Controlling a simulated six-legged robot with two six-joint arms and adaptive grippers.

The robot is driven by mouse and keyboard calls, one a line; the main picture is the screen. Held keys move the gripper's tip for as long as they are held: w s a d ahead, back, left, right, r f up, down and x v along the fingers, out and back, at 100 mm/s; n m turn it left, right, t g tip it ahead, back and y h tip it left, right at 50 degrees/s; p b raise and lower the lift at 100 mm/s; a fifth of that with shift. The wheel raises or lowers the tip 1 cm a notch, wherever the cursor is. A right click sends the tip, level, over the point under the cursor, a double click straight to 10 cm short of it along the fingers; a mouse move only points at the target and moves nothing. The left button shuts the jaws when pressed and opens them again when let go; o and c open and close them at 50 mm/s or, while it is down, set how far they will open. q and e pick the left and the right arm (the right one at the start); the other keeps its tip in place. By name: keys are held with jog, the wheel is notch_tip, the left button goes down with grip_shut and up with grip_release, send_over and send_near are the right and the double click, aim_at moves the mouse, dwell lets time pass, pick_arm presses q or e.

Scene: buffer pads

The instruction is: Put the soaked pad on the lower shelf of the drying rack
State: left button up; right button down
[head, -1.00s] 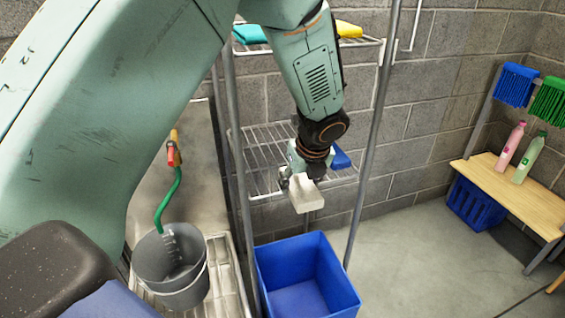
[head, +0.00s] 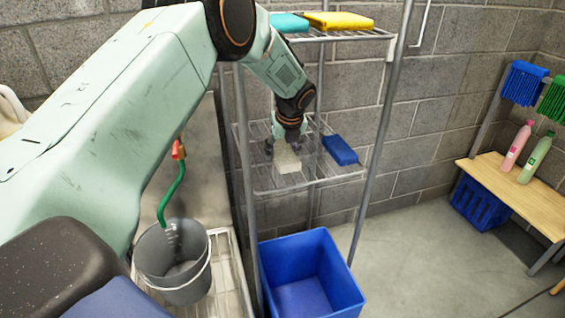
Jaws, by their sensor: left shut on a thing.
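My left gripper (head: 287,143) is shut on the whitish pad (head: 287,160) at the lower shelf (head: 268,187) of the drying rack (head: 370,150). The pad is over the wire shelf, left of a blue pad (head: 340,150) lying there. I cannot tell whether the held pad touches the wires. The upper shelf (head: 345,35) holds a teal pad (head: 289,22) and a yellow pad (head: 339,20). My right gripper is not in view.
A blue bin (head: 340,290) stands on the floor under the rack. A grey bucket (head: 150,257) with a green hose (head: 172,193) is at the left. A wooden bench (head: 520,195) with two bottles is at the right. The floor between is clear.

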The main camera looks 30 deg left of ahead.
pick_arm(q)
jog(key=shift+d+f, duration=0.15)
jog(key=shift+d, duration=0.05)
jog(key=shift+f, duration=0.35)
jog(key=x, duration=0.3)
jog(key=shift+s+f+b, duration=0.2)
jog(key=shift+f+b, duration=0.05)
jog(key=shift+b, duration=0.15)
jog(key=shift+d+r, duration=0.15)
jog(key=shift+d, duration=0.1)
jog(key=o, duration=1)
jog(key=shift+a+f, duration=0.15)
jog(key=shift+f, duration=0.1)
jog(key=shift+r, duration=0.1)
jog(key=shift+r, duration=0.1)
jog(key=shift+s+r, duration=0.1)
jog(key=shift+r, duration=0.2)
jog(key=p+v, duration=0.2)
jog(key=v, duration=0.9)
jog(key=shift+s+r, duration=0.1)
jog(key=shift+r, duration=0.15)
